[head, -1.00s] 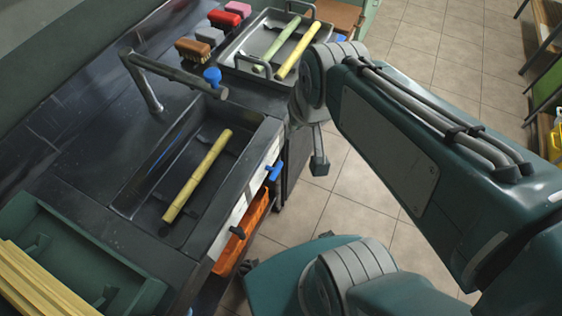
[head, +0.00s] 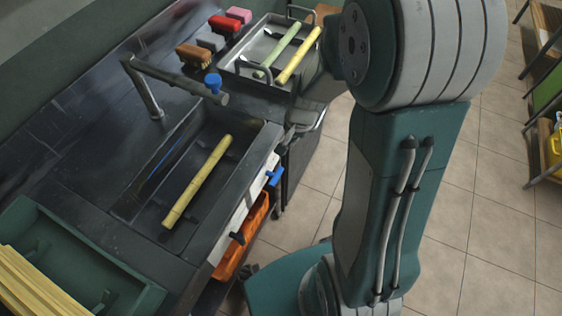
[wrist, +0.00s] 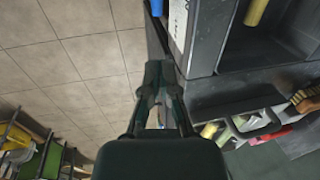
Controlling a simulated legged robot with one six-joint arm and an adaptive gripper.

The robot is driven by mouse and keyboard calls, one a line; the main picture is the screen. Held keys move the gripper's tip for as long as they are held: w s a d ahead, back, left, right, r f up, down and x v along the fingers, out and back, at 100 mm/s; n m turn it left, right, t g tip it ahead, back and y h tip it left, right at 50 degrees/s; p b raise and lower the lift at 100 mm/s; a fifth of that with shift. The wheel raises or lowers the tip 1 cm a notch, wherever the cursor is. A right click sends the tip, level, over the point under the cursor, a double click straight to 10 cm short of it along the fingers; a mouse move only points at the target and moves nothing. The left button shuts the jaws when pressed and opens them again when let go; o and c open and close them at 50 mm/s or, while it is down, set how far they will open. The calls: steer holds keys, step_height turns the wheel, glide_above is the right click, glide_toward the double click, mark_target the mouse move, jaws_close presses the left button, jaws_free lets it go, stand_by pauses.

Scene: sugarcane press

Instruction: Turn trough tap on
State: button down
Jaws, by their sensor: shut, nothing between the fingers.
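The trough tap is a dark metal pipe (head: 165,72) with a blue knob (head: 213,82) on top near its outlet end. It arches over a dark sunken trough (head: 235,172). A yellow cane piece (head: 198,180) lies in the trough. My gripper (wrist: 158,75) is shut and empty in the wrist view, beside the counter corner with floor tiles to its left. In the head view my arm hides much of the area right of the tap, and the fingertips cannot be made out clearly. The blue knob is not clear in the wrist view.
A metal tray (head: 238,62) with a green and a yellow cane stands behind the trough, with several brushes (head: 195,56) beside it. A green bin (head: 75,245) of canes is at lower left. Blue (head: 274,176) and black handles project from the counter front.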

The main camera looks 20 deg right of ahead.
mark_target(282, 167)
steer(key=x, duration=1.5)
steer(key=shift+s+d+f, duration=0.1)
steer(key=shift+s+d, duration=0.05)
steer(key=shift+d, duration=0.05)
steer(key=shift+d+f+m+g+y, duration=0.2)
steer(key=shift+m+g+y, duration=0.1)
steer(key=shift+g+y, duration=0.25)
steer(key=shift+w+d+f+g+y, duration=0.15)
steer(key=shift+w+f+g+y, duration=0.15)
steer(key=shift+g+y, duration=0.3)
steer(key=shift+w+d+f+g+y, duration=0.2)
steer(key=shift+f+g+y, duration=0.3)
steer(key=shift+g+y, duration=0.45)
steer(key=f+g+y, duration=0.1)
steer(key=m+g+y, duration=0.1)
steer(key=g+y, duration=0.1)
steer(key=shift+f+y, duration=0.3)
steer(key=shift+f, duration=0.25)
steer(key=shift+a+f, duration=0.1)
steer(key=shift+f, duration=0.15)
